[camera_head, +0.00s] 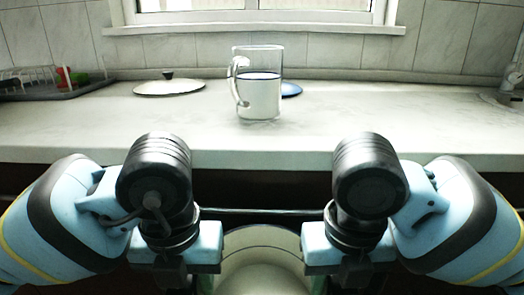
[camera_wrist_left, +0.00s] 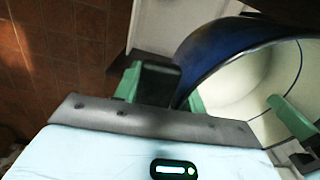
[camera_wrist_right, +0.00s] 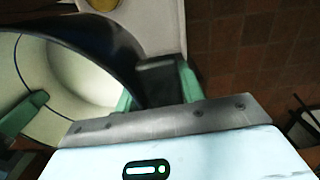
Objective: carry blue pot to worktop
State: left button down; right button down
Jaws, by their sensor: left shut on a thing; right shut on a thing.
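The blue pot (camera_head: 262,262) is at the bottom centre of the head view, open at the top, with a cream inside. Its dark blue outer wall (camera_wrist_left: 210,42) shows in the left wrist view, and its cream inside (camera_wrist_right: 80,75) in the right wrist view. My left gripper (camera_wrist_left: 205,98) is shut on the pot at its left side. My right gripper (camera_wrist_right: 112,95) is shut on its right side. The exact grip spots are partly hidden. The pale worktop (camera_head: 340,130) lies beyond the pot and both grippers. The pot's base is out of sight.
A clear mug (camera_head: 260,98) with white contents stands mid-worktop, with a blue disc (camera_head: 291,90) partly behind it. A pale lid (camera_head: 170,87) with a dark knob lies left of it. A dish rack (camera_head: 40,82) is at far left. The worktop's front and right are clear.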

pick_arm(q)
jog(key=shift+w+a+r, duration=0.15)
jog(key=shift+w, duration=0.1)
pick_arm(e)
jog(key=shift+w+r, duration=0.1)
